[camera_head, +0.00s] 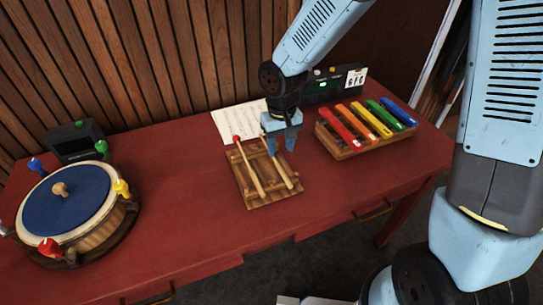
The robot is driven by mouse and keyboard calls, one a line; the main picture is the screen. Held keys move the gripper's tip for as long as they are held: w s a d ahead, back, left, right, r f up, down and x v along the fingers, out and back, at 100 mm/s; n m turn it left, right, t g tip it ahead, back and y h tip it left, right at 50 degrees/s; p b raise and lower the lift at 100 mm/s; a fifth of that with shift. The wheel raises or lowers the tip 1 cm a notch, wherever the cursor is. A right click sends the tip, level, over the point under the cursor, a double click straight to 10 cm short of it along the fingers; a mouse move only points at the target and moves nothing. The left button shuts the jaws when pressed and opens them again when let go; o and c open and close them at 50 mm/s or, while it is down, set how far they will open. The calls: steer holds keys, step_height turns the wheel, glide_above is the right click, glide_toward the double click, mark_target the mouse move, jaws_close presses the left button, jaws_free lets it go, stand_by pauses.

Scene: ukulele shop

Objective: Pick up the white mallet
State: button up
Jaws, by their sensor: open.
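Two mallets with pale wooden handles lie side by side on a slatted wooden rack (262,201) on the red table. The left one is a red-headed mallet (250,168). The right one is the other mallet (284,178), and its head end is mostly hidden by my gripper, so I cannot make out its colour. My gripper (281,151) is open and points down over the far end of the right mallet. I cannot tell whether the fingers are around the handle or above it.
A xylophone (366,127) with coloured bars stands close to the right of the rack. A sheet of music (238,121) lies behind the rack, near a black device (335,83). A blue-topped drum (70,204) and another black device (76,143) stand at left. The red table (186,187) is clear between drum and rack.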

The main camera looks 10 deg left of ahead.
mark_target(279, 166)
steer(key=shift+s+a+f, duration=0.1)
steer(key=shift+s+f, duration=0.05)
steer(key=shift+f, duration=3.25)
jaws_close()
